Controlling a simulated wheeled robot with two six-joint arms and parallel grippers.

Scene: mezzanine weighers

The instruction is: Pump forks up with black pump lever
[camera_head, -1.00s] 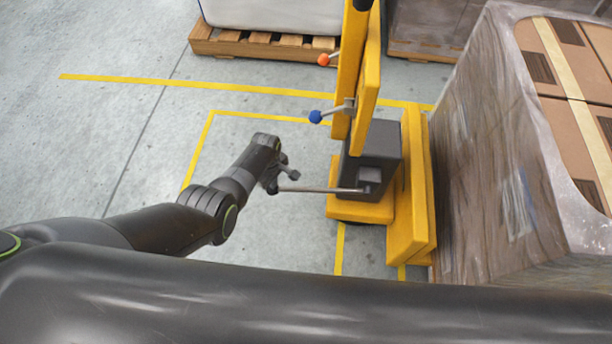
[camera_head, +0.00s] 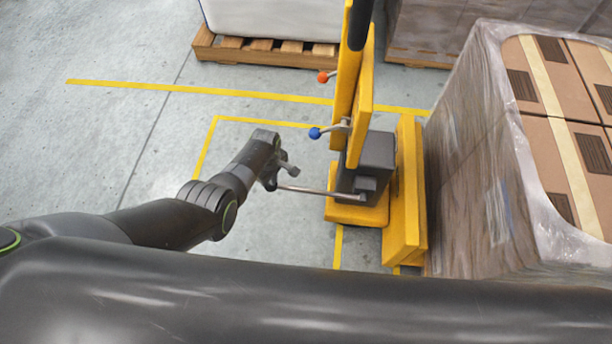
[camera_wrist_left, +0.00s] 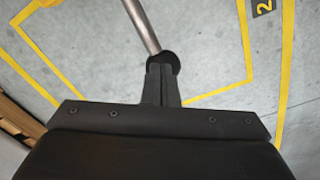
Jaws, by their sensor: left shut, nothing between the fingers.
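The yellow stacker (camera_head: 349,75) stands right of centre with a dark grey pump box (camera_head: 377,150) at its base. The pump lever (camera_head: 320,191) is a thin grey rod running left from this box; it also shows in the left wrist view (camera_wrist_left: 142,27), ending in a round black knob (camera_wrist_left: 170,59). My left gripper (camera_head: 272,184) is at the lever's free end. Its fingers (camera_wrist_left: 162,70) are shut with nothing between them, and their tips are at the knob, seeming to touch it. My right gripper is out of view.
An orange-knobbed lever (camera_head: 323,77) and a blue-knobbed lever (camera_head: 315,133) stick out from the mast. A wrapped carton stack (camera_head: 470,160) stands close on the right. A wooden pallet (camera_head: 265,50) lies behind. The floor to the left is clear, with yellow lines.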

